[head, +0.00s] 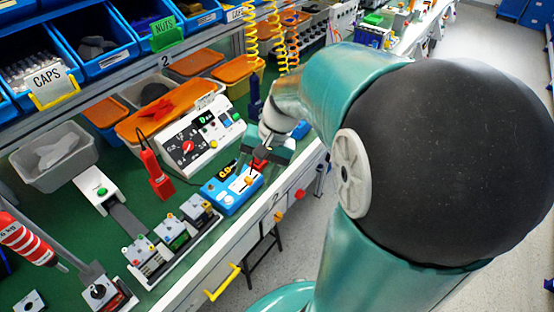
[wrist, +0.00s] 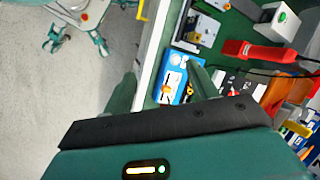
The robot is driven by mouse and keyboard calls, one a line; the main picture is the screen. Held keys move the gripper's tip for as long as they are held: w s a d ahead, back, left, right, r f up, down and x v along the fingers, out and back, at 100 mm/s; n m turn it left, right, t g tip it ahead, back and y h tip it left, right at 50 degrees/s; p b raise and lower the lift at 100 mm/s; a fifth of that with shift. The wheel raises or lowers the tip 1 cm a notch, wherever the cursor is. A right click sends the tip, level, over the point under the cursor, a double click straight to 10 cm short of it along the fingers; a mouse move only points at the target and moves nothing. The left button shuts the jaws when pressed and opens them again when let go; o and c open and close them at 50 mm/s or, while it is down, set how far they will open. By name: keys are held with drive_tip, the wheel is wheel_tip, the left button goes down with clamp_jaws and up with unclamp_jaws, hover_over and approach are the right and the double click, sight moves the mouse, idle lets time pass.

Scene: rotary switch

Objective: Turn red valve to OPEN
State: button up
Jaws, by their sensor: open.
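My gripper (head: 260,168) is open and points down over the bench's front edge, above a blue box (head: 226,197). The box has a yellow display and an orange knob (head: 248,181). A small red part (head: 259,163) shows between or behind the fingers; I cannot tell if it is a valve. In the wrist view the open fingers of my gripper (wrist: 163,88) are widely apart, with the blue box (wrist: 167,78) between them. A red round knob (head: 188,147) sits on a white sloped panel behind the box. No OPEN label is readable.
Small switch modules (head: 170,233) line the front edge. Orange bins (head: 160,107) and yellow coiled hoses (head: 251,45) are behind. The grey floor (wrist: 60,90) beyond the bench edge is mostly free.

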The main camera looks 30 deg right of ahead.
drive_tip(key=w+d+f+m+t+y, duration=0.2)
drive_tip(key=d+f+m+t+y, duration=0.1)
drive_tip(key=d+f+m, duration=0.45)
drive_tip(key=w+d+f+m+t+y, duration=0.2)
drive_tip(key=d+f+m+y, duration=0.2)
drive_tip(key=d+f, duration=0.6)
drive_tip(key=s+d+f+m+t, duration=0.4)
drive_tip(key=d+f+m+t, duration=0.2)
drive_tip(key=f, duration=0.5)
drive_tip(key=m+t+h, duration=0.5)
drive_tip(key=m+h, duration=0.1)
drive_tip(key=m, duration=0.1)
approach(301, 194)
drive_tip(key=x, duration=0.8)
drive_tip(key=shift+w+f+y, duration=0.15)
drive_tip(key=shift+f+y, duration=0.05)
drive_tip(key=shift+y, duration=0.2)
drive_tip(key=c, duration=1)
